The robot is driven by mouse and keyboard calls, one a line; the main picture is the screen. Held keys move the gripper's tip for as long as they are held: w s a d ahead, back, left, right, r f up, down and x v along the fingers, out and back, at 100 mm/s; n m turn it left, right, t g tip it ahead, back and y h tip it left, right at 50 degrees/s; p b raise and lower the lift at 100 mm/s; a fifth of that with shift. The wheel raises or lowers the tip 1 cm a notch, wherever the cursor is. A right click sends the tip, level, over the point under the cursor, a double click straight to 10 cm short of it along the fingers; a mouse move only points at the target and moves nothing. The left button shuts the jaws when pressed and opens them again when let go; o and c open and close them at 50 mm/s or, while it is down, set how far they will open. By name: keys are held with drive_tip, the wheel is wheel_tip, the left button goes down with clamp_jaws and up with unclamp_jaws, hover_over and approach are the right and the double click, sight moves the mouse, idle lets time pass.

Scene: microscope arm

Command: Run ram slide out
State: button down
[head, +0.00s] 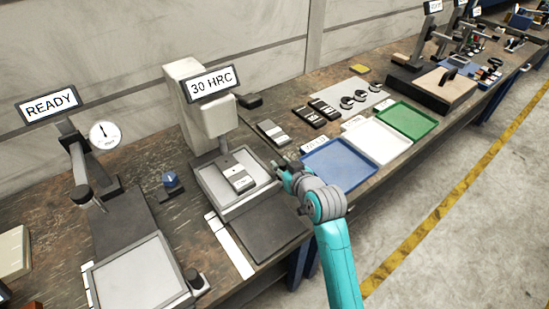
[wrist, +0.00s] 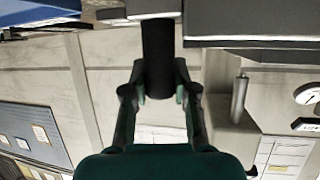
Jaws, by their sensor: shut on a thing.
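The hardness tester (head: 203,118) with the "30 HRC" sign stands mid-bench in the head view. Its light grey slide tray (head: 215,192) lies below the head and carries a grey block (head: 238,178). My gripper (head: 279,168) is at the right side of this tray. In the wrist view my gripper (wrist: 160,92) is shut on a dark upright cylinder, seemingly a handle (wrist: 158,55), with one finger on each side. Where the handle joins the slide is hidden by my gripper in the head view.
A dark plate (head: 265,238) lies in front of the tester. Blue (head: 338,168), white (head: 377,143) and green (head: 408,121) trays stand to the right. A dial stand with a "READY" sign (head: 50,106) is at left. The floor (head: 450,220) before the bench looks clear.

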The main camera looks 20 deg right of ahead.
drive_tip(key=s+d, duration=0.1)
drive_tip(key=s, duration=0.3)
drive_tip(key=s+d, duration=0.2)
drive_tip(key=s, duration=0.2)
drive_tip(key=s+d, duration=0.1)
drive_tip(key=s, duration=0.4)
drive_tip(key=shift+s+d, duration=0.1)
drive_tip(key=shift+d, duration=0.05)
drive_tip(key=c, duration=0.9)
unclamp_jaws()
drive_tip(key=shift+s, duration=0.2)
drive_tip(key=shift+v, duration=3.65)
drive_tip(key=s+a+f+m+h, duration=0.15)
drive_tip(key=s+f, duration=0.25)
drive_tip(key=s, duration=0.5)
drive_tip(key=s+a+f+m+h, duration=0.1)
drive_tip(key=s+a+f, duration=0.3)
drive_tip(key=s, duration=0.6)
drive_tip(key=shift+n+t+y, duration=0.45)
drive_tip(key=shift+n+t, duration=0.1)
drive_tip(key=shift+t, duration=0.15)
drive_tip(key=v, duration=0.6)
drive_tip(key=a+f+v, duration=0.1)
drive_tip(key=v, duration=0.3)
drive_tip(key=shift+s, duration=0.15)
